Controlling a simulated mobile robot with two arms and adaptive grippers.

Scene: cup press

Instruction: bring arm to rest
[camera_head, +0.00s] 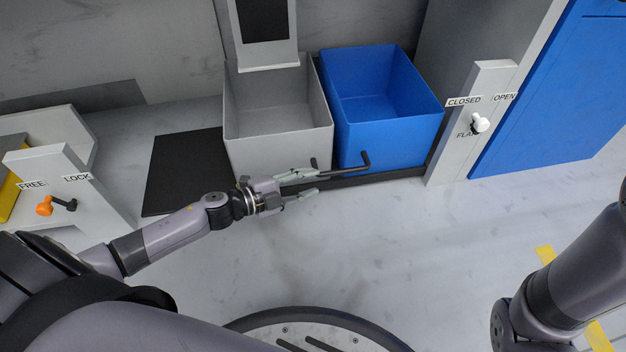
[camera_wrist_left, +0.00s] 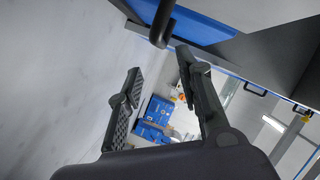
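My left gripper (camera_head: 312,184) reaches in from the left in the head view, in front of the grey bin and the blue bin. Its fingers (camera_wrist_left: 158,68) are apart in the left wrist view, with nothing held between them. A black bent handle (camera_head: 364,162) is just beyond the fingertips, in front of the blue bin. A black bar (camera_wrist_left: 162,22) shows ahead of the fingers in the wrist view; I cannot tell whether it touches them. Part of my right arm shows at the right edge of the head view; its gripper is out of view.
The grey bin (camera_head: 280,152) and blue bin (camera_head: 385,148) stand side by side. A FREE/LOCK panel with an orange-knobbed lever (camera_head: 45,206) is at left. A CLOSED/OPEN post with a white knob (camera_head: 480,123) is at right. The light floor (camera_head: 420,240) is clear.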

